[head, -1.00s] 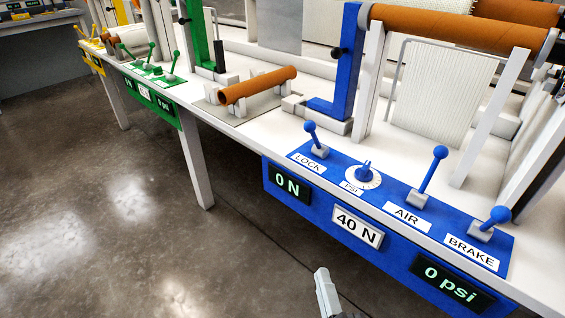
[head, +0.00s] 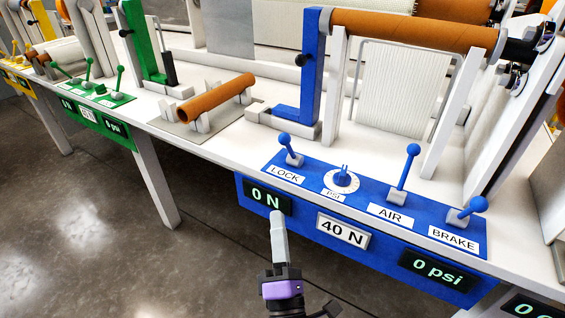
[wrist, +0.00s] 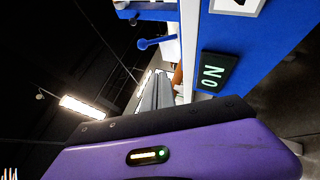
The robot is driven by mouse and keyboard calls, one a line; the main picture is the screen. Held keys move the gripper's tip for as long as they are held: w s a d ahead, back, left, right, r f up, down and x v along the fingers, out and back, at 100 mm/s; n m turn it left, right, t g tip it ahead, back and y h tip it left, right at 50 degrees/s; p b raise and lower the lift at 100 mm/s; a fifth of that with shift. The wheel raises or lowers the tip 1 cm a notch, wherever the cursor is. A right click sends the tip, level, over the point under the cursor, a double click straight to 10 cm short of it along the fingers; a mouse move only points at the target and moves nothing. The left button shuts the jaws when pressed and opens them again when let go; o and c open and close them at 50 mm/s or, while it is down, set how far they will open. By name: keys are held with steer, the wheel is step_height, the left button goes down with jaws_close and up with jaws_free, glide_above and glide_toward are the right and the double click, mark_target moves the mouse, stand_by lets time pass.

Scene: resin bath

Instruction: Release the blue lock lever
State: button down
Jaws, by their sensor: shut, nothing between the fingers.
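The blue lock lever (head: 288,148) stands on the blue control panel, behind the label LOCK (head: 285,173). It has a round knob and leans a little to the left. My gripper (head: 277,216) is shut and empty, in front of the panel and near the 0 N display (head: 267,197). It is apart from the lever, which is farther back. The wrist view shows my shut grey fingers (wrist: 155,90), the 0 N display (wrist: 216,70) and a blue lever (wrist: 155,42) that seems to be the lock lever.
Right of the lever are a psi dial (head: 341,180), the AIR lever (head: 405,175) and the BRAKE lever (head: 466,211). A blue upright (head: 314,75) and a brown roller (head: 420,32) stand behind. A green panel (head: 98,103) is at left. Open floor lies in front.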

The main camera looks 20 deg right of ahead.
steer(key=p, duration=0.1)
glide_toward(290, 148)
steer(key=w+a, duration=0.3)
steer(key=w, duration=0.2)
steer(key=shift+w+d+r+p, duration=0.15)
steer(key=shift+w+d+r, duration=0.1)
steer(key=shift+d+r, duration=0.25)
steer(key=shift+w+d+r+p, duration=0.15)
steer(key=shift+w+d+r, duration=0.1)
steer(key=shift+d, duration=0.4)
steer(key=shift+w+d+r+p, duration=0.15)
steer(key=shift+w+d+r, duration=0.1)
steer(key=shift+d+r, duration=0.25)
steer(key=shift+r+g+p, duration=0.2)
steer(key=shift+g+p, duration=0.1)
steer(key=shift+p, duration=0.55)
steer(key=shift+d, duration=0.1)
